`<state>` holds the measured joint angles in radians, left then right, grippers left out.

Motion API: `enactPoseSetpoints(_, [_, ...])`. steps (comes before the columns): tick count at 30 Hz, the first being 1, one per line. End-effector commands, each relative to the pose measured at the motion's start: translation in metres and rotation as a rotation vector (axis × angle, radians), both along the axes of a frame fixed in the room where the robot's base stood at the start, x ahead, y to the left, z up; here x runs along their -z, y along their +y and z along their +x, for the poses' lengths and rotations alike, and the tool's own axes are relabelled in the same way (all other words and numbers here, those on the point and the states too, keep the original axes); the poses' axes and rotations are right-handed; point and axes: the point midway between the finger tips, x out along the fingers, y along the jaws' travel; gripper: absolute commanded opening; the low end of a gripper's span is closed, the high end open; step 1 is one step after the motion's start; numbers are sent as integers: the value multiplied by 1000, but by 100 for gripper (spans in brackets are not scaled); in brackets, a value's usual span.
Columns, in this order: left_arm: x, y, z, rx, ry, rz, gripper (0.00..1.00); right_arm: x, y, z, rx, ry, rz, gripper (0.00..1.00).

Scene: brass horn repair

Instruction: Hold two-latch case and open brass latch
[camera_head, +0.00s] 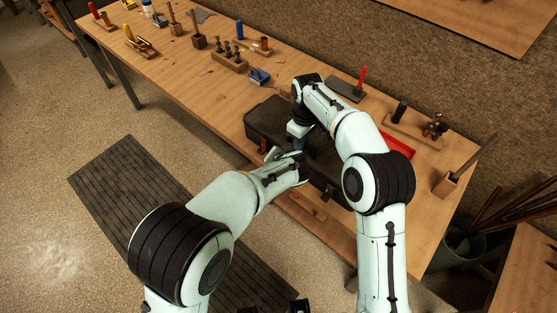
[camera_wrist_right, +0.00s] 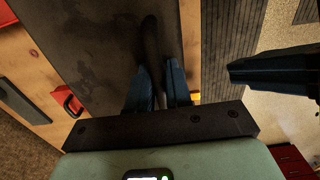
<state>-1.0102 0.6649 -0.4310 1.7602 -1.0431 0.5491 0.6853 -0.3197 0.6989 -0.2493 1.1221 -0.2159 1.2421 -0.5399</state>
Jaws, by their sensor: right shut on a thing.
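The dark two-latch case (camera_head: 268,118) lies on the workbench, partly covered by both arms. A small brown-orange latch (camera_head: 262,146) shows at the left of its front edge. Another latch-like fitting (camera_head: 327,195) shows farther right. My right gripper (camera_head: 298,143) is over the front of the case. In the right wrist view its blue fingers (camera_wrist_right: 160,88) are shut on the dark curved handle (camera_wrist_right: 151,42), against the case surface (camera_wrist_right: 95,40). My left gripper (camera_head: 274,154) is beside the front edge; its dark fingers (camera_wrist_right: 275,68) also show in the wrist view, their opening unclear.
The bench (camera_head: 205,88) holds several tools and wooden blocks toward the back left. A red tray (camera_head: 397,146) and a tool rack (camera_head: 412,128) stand right of the case. A dark mat (camera_head: 125,185) lies on the floor in front.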

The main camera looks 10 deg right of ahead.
Motion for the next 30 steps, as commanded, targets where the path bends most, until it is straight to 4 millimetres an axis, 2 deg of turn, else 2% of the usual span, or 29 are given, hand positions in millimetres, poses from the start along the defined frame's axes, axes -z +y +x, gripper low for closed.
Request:
enactPoseSetpoints(13, [-2, 0, -2, 1, 0, -1, 0, 0, 0, 0, 0, 2, -1, 0])
enactPoseSetpoints(14, [-2, 0, -2, 1, 0, -1, 0, 0, 0, 0, 0, 2, -1, 29])
enactPoseSetpoints(15, [-2, 0, -2, 1, 0, -1, 0, 0, 0, 0, 0, 2, -1, 42])
enactPoseSetpoints(16, [-2, 0, -2, 1, 0, -1, 0, 0, 0, 0, 0, 1, -1, 49])
enactPoseSetpoints(25, [-2, 0, -2, 1, 0, -1, 0, -1, 0, 0, 0, 0, 0, 49])
enactPoseSetpoints(30, [-2, 0, -2, 1, 0, -1, 0, -18, 0, 1, 0, -4, 0, 49])
